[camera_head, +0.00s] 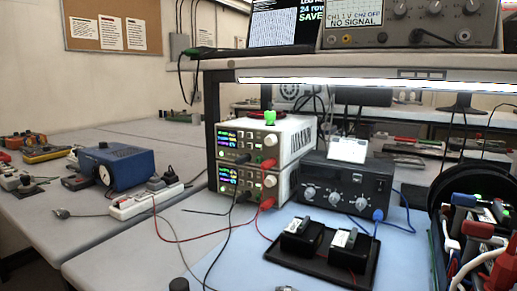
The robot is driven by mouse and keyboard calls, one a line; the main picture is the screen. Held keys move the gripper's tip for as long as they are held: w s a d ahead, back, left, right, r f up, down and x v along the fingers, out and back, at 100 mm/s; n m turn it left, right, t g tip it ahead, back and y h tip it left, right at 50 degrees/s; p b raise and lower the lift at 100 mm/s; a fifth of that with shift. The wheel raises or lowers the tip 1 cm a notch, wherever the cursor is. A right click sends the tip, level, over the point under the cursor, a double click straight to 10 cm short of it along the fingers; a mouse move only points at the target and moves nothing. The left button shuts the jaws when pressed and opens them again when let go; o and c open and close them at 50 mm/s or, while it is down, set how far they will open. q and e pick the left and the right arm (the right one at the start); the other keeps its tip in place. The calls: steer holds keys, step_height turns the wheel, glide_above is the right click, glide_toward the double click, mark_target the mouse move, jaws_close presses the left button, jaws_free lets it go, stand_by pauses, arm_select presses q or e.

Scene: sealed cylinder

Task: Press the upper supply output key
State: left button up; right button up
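Two white bench power supplies are stacked on the bench near the middle of the camera_head view. The upper supply (291,137) has a lit display (234,134) with green and purple digits, a knob and small keys on its front. The lower supply (279,186) sits directly under it and also has a lit display. The upper supply's output key is too small to tell apart from the other keys. Red and black plugs are in the front sockets of both supplies. Neither of my grippers can be made out in this view.
A dark instrument with knobs (346,186) stands right of the supplies. A black tray (318,268) with two black blocks lies in front. Red and black leads cross the bench before the supplies. A power strip (146,200) and blue meter (119,166) are left.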

steer(key=shift+c, duration=0.2)
jaws_close()
stand_by(1.6)
